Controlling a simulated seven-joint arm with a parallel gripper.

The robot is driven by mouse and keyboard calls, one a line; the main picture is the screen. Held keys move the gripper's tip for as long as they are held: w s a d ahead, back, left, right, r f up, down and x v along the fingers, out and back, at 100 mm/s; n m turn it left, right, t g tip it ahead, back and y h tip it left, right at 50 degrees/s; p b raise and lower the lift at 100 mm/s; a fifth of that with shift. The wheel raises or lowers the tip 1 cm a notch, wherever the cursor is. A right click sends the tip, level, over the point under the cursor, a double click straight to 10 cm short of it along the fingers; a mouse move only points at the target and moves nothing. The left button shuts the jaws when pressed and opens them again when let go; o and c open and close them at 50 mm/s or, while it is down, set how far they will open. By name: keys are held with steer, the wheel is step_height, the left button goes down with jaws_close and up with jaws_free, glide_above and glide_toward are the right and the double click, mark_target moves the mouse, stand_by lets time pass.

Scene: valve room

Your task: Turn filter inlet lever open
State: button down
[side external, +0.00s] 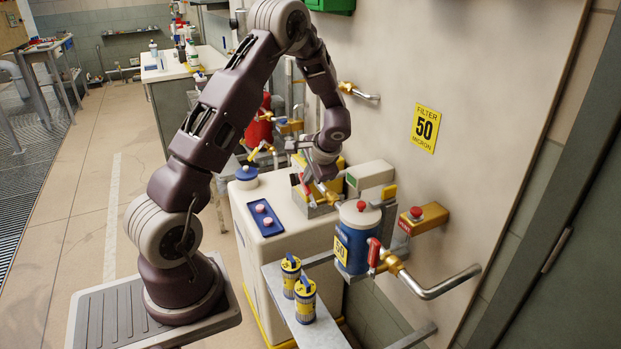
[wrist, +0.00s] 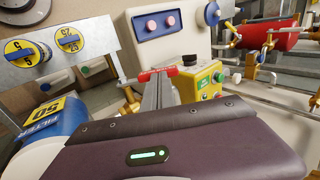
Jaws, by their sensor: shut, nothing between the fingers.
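The blue filter housing (side external: 353,262) with a pale lid and a "50" label stands by the wall; its side also shows at the left of the wrist view (wrist: 72,116). A red lever (wrist: 158,74) lies crosswise at my fingertips in the wrist view. My gripper (wrist: 155,88) is shut with nothing between its fingers, close to that lever; I cannot tell whether they touch. In the side view my gripper (side external: 325,186) points down behind the housing, near a brass fitting. Another red lever (side external: 374,252) stands upright on a brass valve at the housing's right.
A white cabinet (side external: 262,290) bears a blue plate with two pink buttons (side external: 265,217) and a blue-lidded pot (side external: 247,177). A yellow box with a red button (side external: 424,218) juts from the wall. Red tank (wrist: 298,40) and pipes lie beyond.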

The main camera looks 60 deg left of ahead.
steer(key=h, duration=0.1)
steer(key=a+f+h, duration=0.1)
steer(key=a+h, duration=0.1)
steer(key=h, duration=0.1)
steer(key=shift+a+f, duration=0.75)
steer(key=shift+f, duration=0.2)
steer(key=shift+s+a+f, duration=0.1)
steer(key=shift+f, duration=0.05)
steer(key=a+r+v, duration=0.1)
steer(key=a+v, duration=0.2)
steer(key=v, duration=1.1)
steer(key=d+r+t, duration=0.2)
steer(key=d+r, duration=0.5)
steer(key=d, duration=0.5)
steer(key=s+d+r+t+h, duration=0.1)
steer(key=s+d+t+h, duration=0.1)
steer(key=s+d, duration=1.8)
steer(key=shift+s+d+r+t+h, duration=0.25)
steer(key=shift+d+r+t+h, duration=0.15)
steer(key=shift+d+t, duration=0.6)
